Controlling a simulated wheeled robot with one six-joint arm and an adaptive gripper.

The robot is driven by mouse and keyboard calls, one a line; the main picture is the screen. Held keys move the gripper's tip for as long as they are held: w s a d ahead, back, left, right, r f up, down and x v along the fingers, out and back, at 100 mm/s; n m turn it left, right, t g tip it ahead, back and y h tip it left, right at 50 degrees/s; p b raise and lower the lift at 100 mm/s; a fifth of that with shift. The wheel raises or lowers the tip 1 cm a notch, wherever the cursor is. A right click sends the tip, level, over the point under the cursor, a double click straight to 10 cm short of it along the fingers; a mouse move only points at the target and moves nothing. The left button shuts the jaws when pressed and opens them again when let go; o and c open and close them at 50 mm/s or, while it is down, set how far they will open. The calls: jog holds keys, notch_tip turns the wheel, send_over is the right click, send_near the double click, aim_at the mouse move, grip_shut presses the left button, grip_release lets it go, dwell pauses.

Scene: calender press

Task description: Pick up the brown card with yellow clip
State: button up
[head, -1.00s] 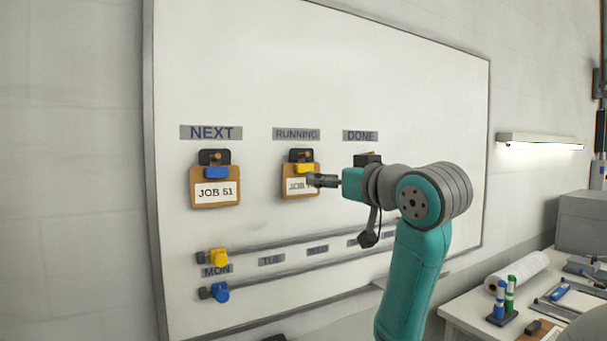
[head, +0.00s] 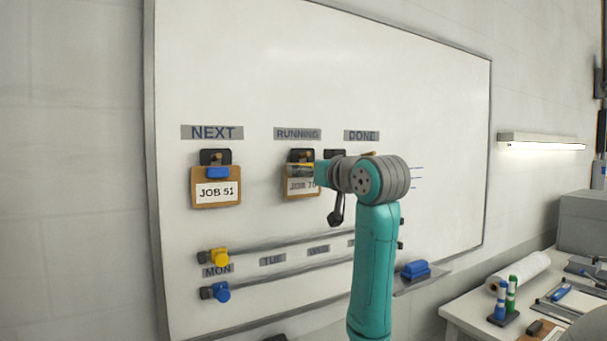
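The brown card with the yellow clip (head: 300,189) hangs upright on the whiteboard under the RUNNING label. My gripper (head: 305,168) is at the card's upper part, in front of the yellow clip. The teal wrist covers the card's right edge and most of the fingers, so I cannot see whether they are open, shut or touching the clip.
A brown card with a blue clip (head: 216,188) hangs under NEXT. Yellow (head: 219,257) and blue (head: 221,291) magnets sit on lower rails of the whiteboard (head: 330,80). A blue eraser (head: 415,270) rests on the board's ledge. A cluttered table (head: 470,312) stands right.

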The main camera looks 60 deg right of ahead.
jog(key=c, duration=1.1)
jog(key=shift+w+r, duration=0.1)
jog(key=shift+r, duration=0.15)
